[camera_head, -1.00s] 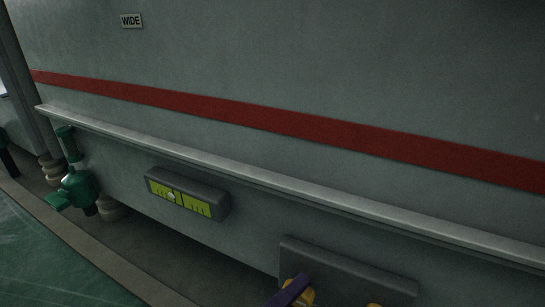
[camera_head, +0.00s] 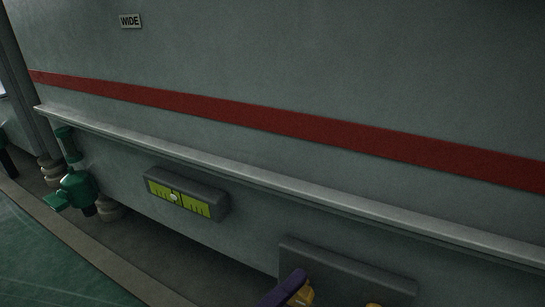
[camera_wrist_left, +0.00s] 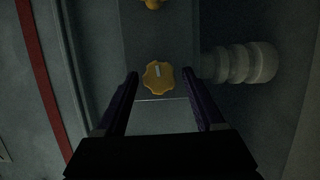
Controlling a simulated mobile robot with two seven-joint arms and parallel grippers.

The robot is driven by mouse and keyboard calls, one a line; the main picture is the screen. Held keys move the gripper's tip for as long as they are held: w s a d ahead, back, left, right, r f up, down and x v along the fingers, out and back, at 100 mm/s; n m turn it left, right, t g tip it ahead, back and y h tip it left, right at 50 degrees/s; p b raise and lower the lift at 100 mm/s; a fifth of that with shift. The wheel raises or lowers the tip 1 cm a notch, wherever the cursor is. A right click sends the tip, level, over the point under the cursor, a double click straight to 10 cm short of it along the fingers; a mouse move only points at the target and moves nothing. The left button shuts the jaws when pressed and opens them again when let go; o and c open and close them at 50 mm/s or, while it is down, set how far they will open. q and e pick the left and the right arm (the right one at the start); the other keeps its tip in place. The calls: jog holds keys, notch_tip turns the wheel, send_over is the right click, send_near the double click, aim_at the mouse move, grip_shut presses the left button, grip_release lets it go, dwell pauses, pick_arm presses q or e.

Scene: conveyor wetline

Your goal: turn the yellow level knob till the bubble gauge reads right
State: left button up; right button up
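The bubble gauge (camera_head: 187,194) is a dark block with a yellow-green window on the machine's lower wall. Its pale bubble (camera_head: 174,197) sits just left of a dark line in the window. A yellow knob (camera_head: 304,295) on a grey plate (camera_head: 345,270) is partly hidden by my left gripper (camera_head: 292,284). In the left wrist view this lobed knob (camera_wrist_left: 158,77) bears a white mark and lies between the two purple fingers, with gaps at both sides. My left gripper is open. My right gripper is not in view.
A second yellow knob (camera_head: 374,305) shows at the bottom edge, also in the left wrist view (camera_wrist_left: 152,4). A metal ledge (camera_head: 270,180) runs above the gauge and plate. A green valve-like fitting (camera_head: 74,188) stands at left. A ribbed pale foot (camera_wrist_left: 240,63) is beside the plate.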

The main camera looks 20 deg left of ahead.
pick_arm(q)
jog(key=s+p, duration=0.1)
jog(key=s, duration=0.5)
dwell(0.4)
jog(key=shift+r, duration=0.1)
